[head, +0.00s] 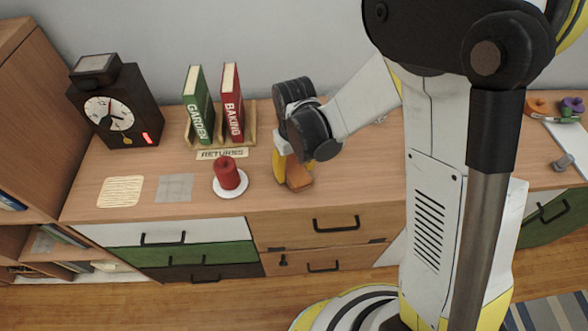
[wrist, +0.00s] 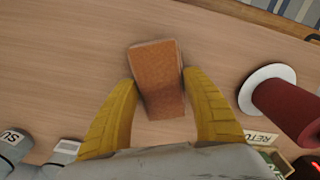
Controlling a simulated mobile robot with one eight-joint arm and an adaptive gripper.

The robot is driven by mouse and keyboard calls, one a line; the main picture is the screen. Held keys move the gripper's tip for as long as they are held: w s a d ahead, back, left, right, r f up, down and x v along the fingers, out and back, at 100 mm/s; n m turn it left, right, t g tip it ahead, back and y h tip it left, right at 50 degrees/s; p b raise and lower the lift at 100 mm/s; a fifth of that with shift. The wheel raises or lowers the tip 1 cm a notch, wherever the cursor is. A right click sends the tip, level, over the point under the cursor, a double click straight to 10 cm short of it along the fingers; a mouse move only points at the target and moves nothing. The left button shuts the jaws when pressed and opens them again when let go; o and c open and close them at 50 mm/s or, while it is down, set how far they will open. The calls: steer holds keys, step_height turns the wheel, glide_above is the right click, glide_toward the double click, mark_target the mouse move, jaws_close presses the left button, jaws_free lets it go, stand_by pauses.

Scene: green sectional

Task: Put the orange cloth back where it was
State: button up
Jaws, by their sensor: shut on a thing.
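The orange cloth (head: 299,181) is a small, thick, folded block on the right of the red candle in the head view. In the wrist view the cloth (wrist: 156,68) lies between the two yellow fingers of my gripper (wrist: 158,82), which are shut on it from both sides. In the head view my gripper (head: 290,167) points down at the wooden cabinet top (head: 225,203), and my arm partly hides it. I cannot tell whether the cloth touches the wood or is held just above it.
A red candle (head: 227,176) on a white saucer (head: 231,193) stands close left. Behind are a RETURNS sign (head: 222,153) and a rack with green (head: 198,105) and red (head: 231,105) books. A beige mat (head: 121,191), a grey square (head: 174,187) and a dark clock (head: 112,110) are further left.

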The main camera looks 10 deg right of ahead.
mark_target(294, 169)
steer(key=o, duration=1.3)
steer(key=shift+f, duration=0.15)
step_height(294, 169, up, 12)
steer(key=p, duration=0.5)
steer(key=shift+s+d+r+m+t, duration=0.7)
steer(key=shift+s+d+r+t, duration=0.5)
steer(key=shift+s+d+r, duration=0.85)
steer(key=shift+s+d+r+m+t, duration=0.7)
steer(key=shift+s+d+r+t, duration=0.7)
steer(key=shift+d+r, duration=1.15)
steer(key=shift+s+d+r+m+t, duration=0.7)
steer(key=shift+s+d+r+t, duration=0.3)
steer(key=shift+s+d+r, duration=1.25)
steer(key=shift+w+a+r, duration=0.1)
steer(key=shift+w+r, duration=0.1)
steer(key=shift+w, duration=0.1)
